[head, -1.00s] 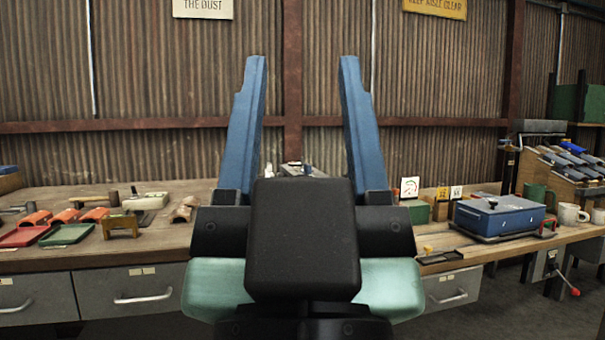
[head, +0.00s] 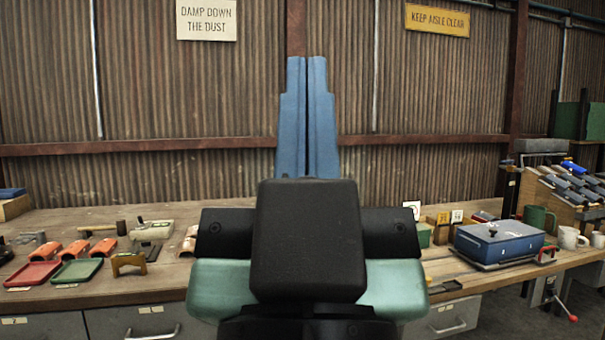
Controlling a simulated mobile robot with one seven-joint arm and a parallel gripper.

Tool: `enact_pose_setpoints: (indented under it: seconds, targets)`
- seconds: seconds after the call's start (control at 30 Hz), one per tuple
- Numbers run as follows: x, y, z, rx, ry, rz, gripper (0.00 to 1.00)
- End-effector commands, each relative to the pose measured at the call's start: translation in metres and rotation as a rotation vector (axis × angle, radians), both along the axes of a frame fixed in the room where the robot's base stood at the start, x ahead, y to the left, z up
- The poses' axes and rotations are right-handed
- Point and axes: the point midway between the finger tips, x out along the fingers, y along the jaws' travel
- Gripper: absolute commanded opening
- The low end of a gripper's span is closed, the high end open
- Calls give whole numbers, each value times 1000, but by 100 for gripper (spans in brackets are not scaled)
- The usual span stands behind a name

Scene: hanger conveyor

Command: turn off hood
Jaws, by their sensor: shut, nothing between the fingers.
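My gripper (head: 307,62) stands upright in the middle of the head view, in front of the corrugated wall. Its two blue fingers are together with nothing between them. My black and green wrist hides the middle of the workbench (head: 75,212) behind it. I cannot make out a hood or its switch in this view. A blue box with a dark knob on its lid (head: 497,242) sits on the bench to the right of my gripper, apart from it; I cannot tell what it is.
Red and green trays (head: 76,271), terracotta tiles (head: 104,246) and a hammer (head: 104,227) lie on the left of the bench. Mugs (head: 568,237) and a rack of dark rolls (head: 570,187) stand at the right. A red-knobbed lever (head: 572,317) hangs below the bench's right part.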

Motion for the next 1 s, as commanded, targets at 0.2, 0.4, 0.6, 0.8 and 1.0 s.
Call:
enact_pose_setpoints:
  seconds: [0.2, 0.4, 0.6, 0.8, 1.0]
  targets:
    - [0, 0, 95, -1, 0, 1, 0]
    - [0, 0, 161, 0, 0, 1, 0]
    - [0, 1, 200, -1, 0, 2, 0]
    - [0, 1, 201, -1, 0, 2, 0]
    - [0, 1, 200, -1, 1, 2, 0]
